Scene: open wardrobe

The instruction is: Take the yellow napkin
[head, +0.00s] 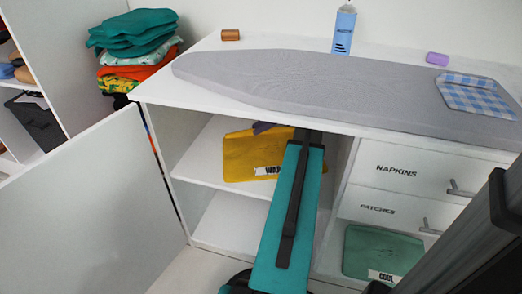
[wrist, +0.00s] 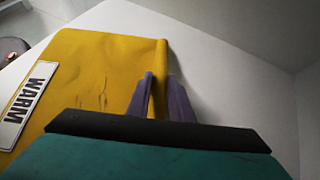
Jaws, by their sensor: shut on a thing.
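A flat yellow piece (head: 239,158) with a white WARM label lies on the upper shelf of the open compartment. It also fills the left and middle of the wrist view (wrist: 100,85), with small creases on its surface. It is the only yellow thing at my gripper; I cannot tell whether it is a cloth napkin or a tray. My gripper (wrist: 160,82) has its two purple-grey fingers on either side of its raised right edge and is shut on it. In the head view the fingers (head: 264,127) show only in small part beside my teal arm.
The shelf (head: 195,165) is bare left of the piece. A grey ironing board (head: 290,75) bearing a blue checked piece (head: 475,95) lies above. NAPKINS (head: 400,180) and PATCHES drawers and a green COOL piece (head: 385,245) are at right. An open door (head: 90,215) stands left.

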